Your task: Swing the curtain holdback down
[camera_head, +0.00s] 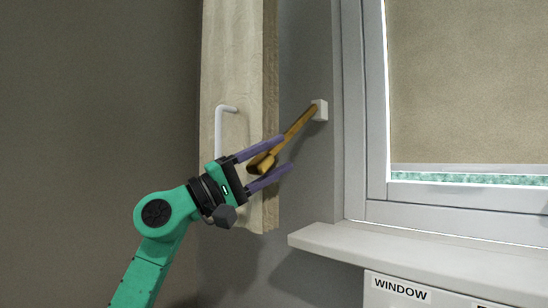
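The curtain holdback is a golden-brown arm (298,126) on a white wall mount (320,110) beside the window frame. It slants down to the left from the mount, and its thicker free end lies between the fingers of my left gripper (283,154). The two purple fingers are spread apart, one above and one below that end. I cannot tell whether either finger touches it. My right gripper is not in view.
A pale wooden panel (232,60) with a white handle (219,130) stands behind my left gripper. A window with a beige blind (465,80) is at right, above a white sill (420,250). A box labelled WINDOW (400,289) sits below the sill. The left wall is bare.

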